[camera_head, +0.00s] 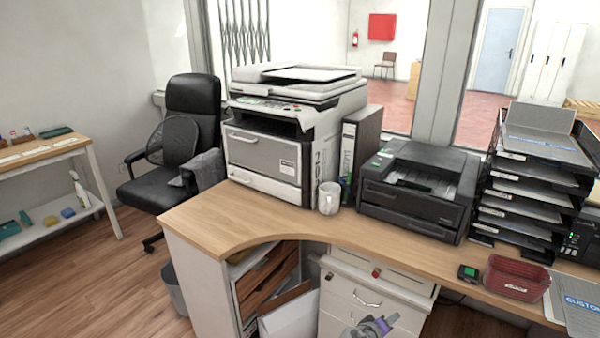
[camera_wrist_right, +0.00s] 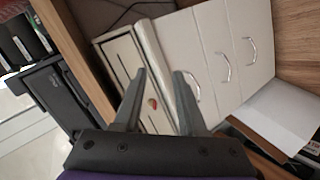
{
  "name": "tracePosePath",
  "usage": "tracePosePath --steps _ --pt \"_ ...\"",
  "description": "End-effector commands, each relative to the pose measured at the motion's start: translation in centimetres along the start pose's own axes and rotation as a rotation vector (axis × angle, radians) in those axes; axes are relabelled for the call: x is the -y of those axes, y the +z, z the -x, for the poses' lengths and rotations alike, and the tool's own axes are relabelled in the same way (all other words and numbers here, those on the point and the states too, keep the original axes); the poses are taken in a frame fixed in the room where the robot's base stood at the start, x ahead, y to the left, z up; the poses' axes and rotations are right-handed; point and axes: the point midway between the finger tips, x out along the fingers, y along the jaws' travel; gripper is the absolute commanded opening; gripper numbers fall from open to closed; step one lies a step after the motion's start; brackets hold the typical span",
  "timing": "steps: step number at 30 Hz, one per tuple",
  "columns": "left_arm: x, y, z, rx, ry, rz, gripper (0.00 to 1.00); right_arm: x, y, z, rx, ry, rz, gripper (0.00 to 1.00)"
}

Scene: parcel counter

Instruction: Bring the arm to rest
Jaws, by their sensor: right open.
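My right gripper (camera_head: 372,326) shows at the bottom edge of the head view, in front of the white drawer cabinet (camera_head: 345,290) and below the counter top. In the right wrist view, its two dark fingers (camera_wrist_right: 158,76) stand apart with nothing between them. The white drawers (camera_wrist_right: 228,45) lie beyond the fingers, with a gap to them that I cannot judge. My left gripper is not in view.
A black office chair (camera_head: 185,140) stands left. The counter's front left is clear.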

Motion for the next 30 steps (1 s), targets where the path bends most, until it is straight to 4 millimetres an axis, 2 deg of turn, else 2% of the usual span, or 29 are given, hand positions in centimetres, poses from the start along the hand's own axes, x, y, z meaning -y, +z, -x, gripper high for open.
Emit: tracePosePath --steps 1,4,11,18,24,30 --pt "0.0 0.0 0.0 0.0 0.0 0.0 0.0 -1.1 1.3 1.5 0.023 -0.04 -0.028 0.41" --pt "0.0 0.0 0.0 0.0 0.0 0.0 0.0 -2.2 3.8 4.3 0.066 -0.13 -0.086 0.41" --pt "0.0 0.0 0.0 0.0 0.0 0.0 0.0 -2.9 10.0 11.7 0.148 -0.338 -0.222 0.41" --pt "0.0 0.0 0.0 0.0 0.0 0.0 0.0 -1.1 16.2 19.4 0.206 -0.552 -0.365 0.41" --pt "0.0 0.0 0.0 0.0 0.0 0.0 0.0 1.2 19.6 23.9 0.228 -0.684 -0.457 0.41" --pt "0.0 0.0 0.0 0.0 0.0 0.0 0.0 3.4 22.1 27.4 0.239 -0.791 -0.533 0.41"
